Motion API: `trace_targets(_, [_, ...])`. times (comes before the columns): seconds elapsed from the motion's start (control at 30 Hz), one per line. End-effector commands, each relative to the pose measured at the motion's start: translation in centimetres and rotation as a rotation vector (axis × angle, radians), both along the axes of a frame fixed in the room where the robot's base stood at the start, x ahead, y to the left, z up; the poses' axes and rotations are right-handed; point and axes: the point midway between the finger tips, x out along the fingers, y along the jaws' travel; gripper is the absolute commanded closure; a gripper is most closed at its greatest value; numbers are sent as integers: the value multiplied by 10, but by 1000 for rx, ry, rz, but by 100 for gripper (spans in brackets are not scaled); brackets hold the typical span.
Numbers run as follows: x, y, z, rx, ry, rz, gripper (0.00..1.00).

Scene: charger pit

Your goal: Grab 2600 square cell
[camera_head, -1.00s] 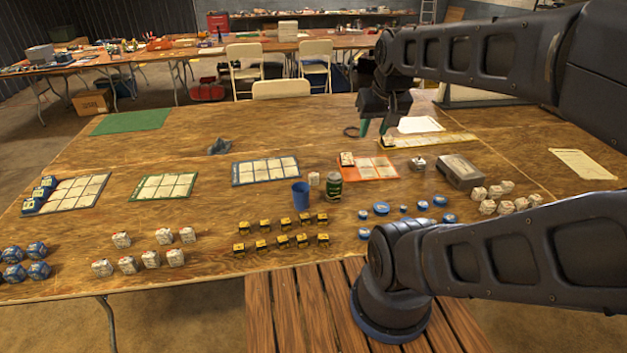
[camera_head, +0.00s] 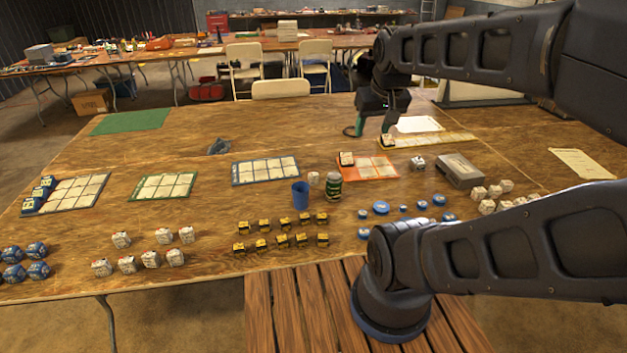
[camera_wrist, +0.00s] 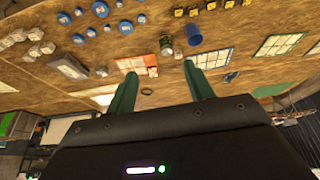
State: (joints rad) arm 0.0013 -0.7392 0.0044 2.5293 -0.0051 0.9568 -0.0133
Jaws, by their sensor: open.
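Several small white and black blocks could be the square cell; I cannot read "2600" on any. One white block (camera_head: 346,158) sits on the orange-edged card (camera_head: 380,173). Another (camera_head: 417,162) stands just right of that card, and one (camera_head: 313,178) stands beside the blue cup (camera_head: 300,195). A small block (camera_head: 388,140) sits at the left end of the yellow-edged strip. My gripper (camera_head: 373,127) is open and empty above the far part of the table, beyond these blocks. Its green fingers (camera_wrist: 160,72) are spread in the wrist view.
A dark green can (camera_head: 333,186) stands near the cup. A grey box (camera_head: 460,171) and several white pieces (camera_head: 497,190) are at right. Yellow-black blocks (camera_head: 283,231) and blue discs (camera_head: 381,208) fill the front. The back-middle tabletop is mostly clear.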

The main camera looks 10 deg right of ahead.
Motion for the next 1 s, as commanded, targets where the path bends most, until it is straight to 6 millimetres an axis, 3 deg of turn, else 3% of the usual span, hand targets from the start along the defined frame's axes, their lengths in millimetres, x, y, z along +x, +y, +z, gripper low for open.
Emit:
trace_targets(0.53, [113,0,-10,-209,147,299,47])
trace_targets(1.0, [222,13,-59,-373,284,613,47])
